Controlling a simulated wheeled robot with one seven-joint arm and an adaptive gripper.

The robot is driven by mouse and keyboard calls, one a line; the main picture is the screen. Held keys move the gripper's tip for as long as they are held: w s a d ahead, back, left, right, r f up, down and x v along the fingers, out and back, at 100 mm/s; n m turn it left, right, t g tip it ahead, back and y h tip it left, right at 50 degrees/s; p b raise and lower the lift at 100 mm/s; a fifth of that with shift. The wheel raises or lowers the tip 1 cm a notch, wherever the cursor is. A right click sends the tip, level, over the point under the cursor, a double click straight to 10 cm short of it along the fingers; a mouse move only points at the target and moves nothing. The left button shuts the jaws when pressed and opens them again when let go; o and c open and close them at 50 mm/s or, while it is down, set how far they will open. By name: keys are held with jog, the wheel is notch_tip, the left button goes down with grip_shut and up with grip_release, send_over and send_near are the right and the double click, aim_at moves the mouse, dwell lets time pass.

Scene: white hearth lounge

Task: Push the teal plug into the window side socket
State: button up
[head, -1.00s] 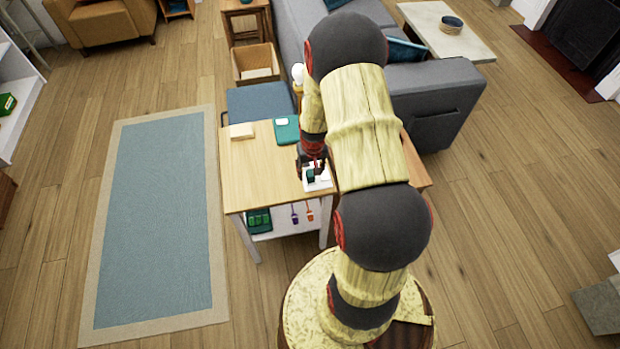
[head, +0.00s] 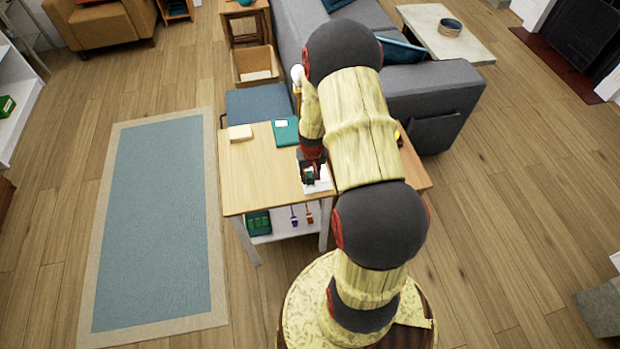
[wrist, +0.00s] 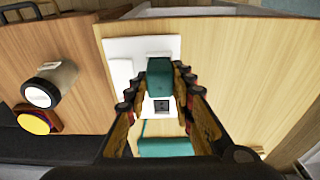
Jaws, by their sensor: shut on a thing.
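The teal plug (wrist: 160,76) is between the fingertips of my gripper (wrist: 156,82), which is shut on it. The plug is over a white socket plate (wrist: 140,48) on the wooden desk top. A dark square socket opening (wrist: 162,105) shows just below the plug in the wrist view. A raised white block (wrist: 122,73) is on the plate's left part. The plug hides part of the plate, and I cannot tell whether its prongs touch or enter a socket. In the head view my gripper (head: 312,172) is above the white plate (head: 320,187), near the desk's right side.
A teal book (head: 286,131) and a pale block (head: 241,132) lie on the desk (head: 255,180). The desk's left half is mostly clear. A grey sofa (head: 425,95) stands behind.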

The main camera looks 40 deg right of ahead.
grip_shut()
jog(key=shift+r, duration=0.1)
